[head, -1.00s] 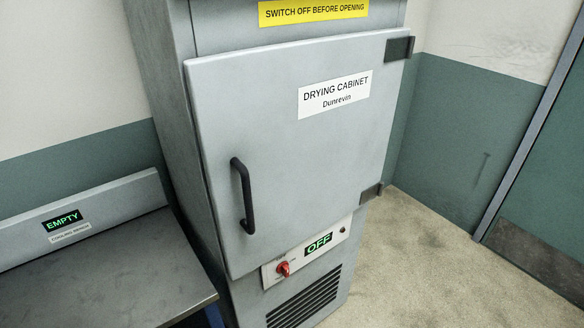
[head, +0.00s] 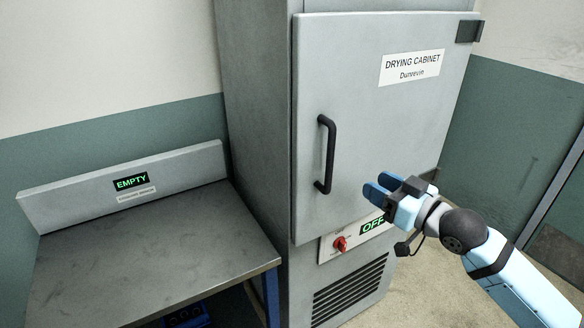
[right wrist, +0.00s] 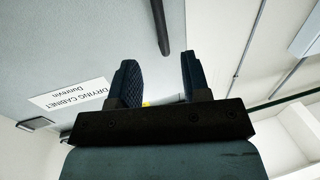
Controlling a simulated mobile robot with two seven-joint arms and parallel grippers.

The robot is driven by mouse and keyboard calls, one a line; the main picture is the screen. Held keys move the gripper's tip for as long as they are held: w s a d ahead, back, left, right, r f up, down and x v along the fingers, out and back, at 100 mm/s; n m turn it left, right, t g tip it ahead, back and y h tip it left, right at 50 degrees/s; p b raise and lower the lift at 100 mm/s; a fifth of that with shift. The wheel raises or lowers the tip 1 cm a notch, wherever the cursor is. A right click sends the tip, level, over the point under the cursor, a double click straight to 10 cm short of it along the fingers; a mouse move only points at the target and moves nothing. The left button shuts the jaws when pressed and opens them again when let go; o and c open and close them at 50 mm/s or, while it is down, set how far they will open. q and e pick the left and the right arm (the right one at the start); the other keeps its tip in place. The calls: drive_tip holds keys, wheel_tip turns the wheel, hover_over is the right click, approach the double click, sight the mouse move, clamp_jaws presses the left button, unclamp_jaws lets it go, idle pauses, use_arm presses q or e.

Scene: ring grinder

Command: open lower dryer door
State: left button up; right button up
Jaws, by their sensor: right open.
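The grey drying cabinet door (head: 365,125) is closed, with a white label reading "DRYING CABINET Dunrevin". Its black bar handle (head: 326,155) stands upright near the left edge. My right gripper (head: 375,190) is open and empty in front of the lower door, to the right of the handle and apart from it. In the right wrist view the two dark fingers (right wrist: 156,78) are spread, and the dark handle bar (right wrist: 160,28) shows beyond them. My left gripper is not in view.
Below the door a panel shows a red knob (head: 339,243) and a green "OFF" display (head: 372,225), partly covered by my right gripper. A vent grille (head: 348,291) lies beneath. A metal bench (head: 150,262) with an "EMPTY" display (head: 131,183) stands at left.

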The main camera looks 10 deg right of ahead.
drive_tip(key=p, duration=0.2)
hover_over(327, 188)
drive_tip(key=shift+w+d, duration=0.2)
drive_tip(key=shift+w, duration=0.2)
drive_tip(key=shift+c, duration=0.3)
clamp_jaws()
